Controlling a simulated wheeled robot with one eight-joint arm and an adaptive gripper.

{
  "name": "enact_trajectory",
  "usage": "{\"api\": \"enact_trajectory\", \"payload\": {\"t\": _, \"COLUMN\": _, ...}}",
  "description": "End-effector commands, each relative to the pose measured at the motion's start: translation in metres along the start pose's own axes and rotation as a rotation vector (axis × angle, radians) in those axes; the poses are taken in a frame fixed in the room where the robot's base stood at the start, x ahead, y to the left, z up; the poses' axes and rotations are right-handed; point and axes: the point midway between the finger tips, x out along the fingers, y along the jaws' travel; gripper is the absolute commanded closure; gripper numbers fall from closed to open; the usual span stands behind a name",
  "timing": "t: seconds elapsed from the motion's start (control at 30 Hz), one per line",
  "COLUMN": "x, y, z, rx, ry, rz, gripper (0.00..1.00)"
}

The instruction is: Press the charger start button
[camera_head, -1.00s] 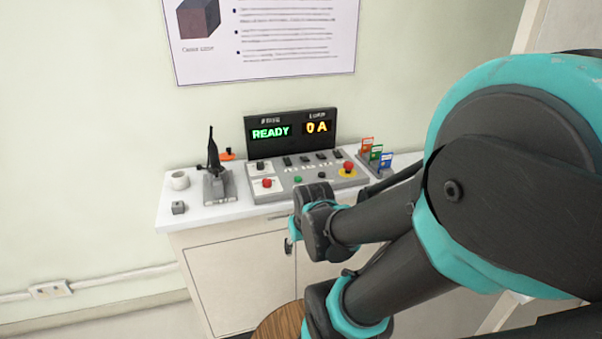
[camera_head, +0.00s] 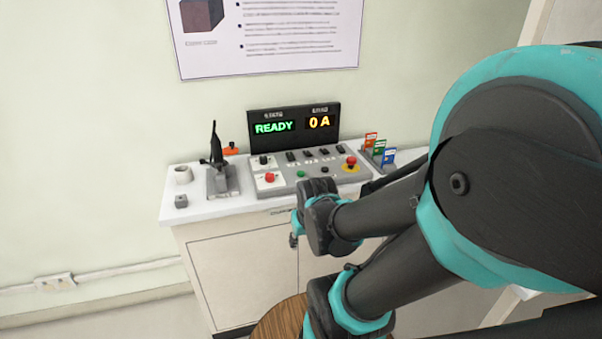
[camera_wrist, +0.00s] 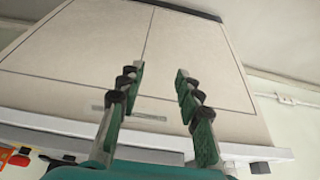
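The grey control panel (camera_head: 285,188) lies on a white cabinet top, below a display (camera_head: 294,124) reading READY and 0 A. A small green button (camera_head: 300,174) sits on its front part. A red button (camera_head: 269,177) is left of it, and a red mushroom button (camera_head: 351,161) on yellow is to the right. Labels are too small to read, so I cannot confirm which is charger start. My gripper (camera_wrist: 159,74) is open and empty in the wrist view, in front of the cabinet doors. In the head view my arm mostly hides it; it appears apart from the panel.
A black lever unit (camera_head: 222,180), a white roll (camera_head: 183,174) and a small grey block (camera_head: 181,201) stand left on the cabinet top (camera_head: 215,209). Coloured cards (camera_head: 378,150) stand at the right. A round wooden top (camera_head: 282,321) is low in front.

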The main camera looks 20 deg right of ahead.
Motion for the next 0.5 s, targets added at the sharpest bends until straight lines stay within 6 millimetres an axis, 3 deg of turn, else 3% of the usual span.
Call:
{"api": "enact_trajectory", "payload": {"t": 0.03, "x": 0.0, "y": 0.0, "z": 0.0, "rx": 0.0, "ry": 0.0, "rz": 0.0, "gripper": 0.75}}
{"api": "enact_trajectory", "payload": {"t": 0.23, "x": 0.0, "y": 0.0, "z": 0.0, "rx": 0.0, "ry": 0.0, "rz": 0.0, "gripper": 1.0}}
{"api": "enact_trajectory", "payload": {"t": 0.5, "x": 0.0, "y": 0.0, "z": 0.0, "rx": 0.0, "ry": 0.0, "rz": 0.0, "gripper": 1.0}}
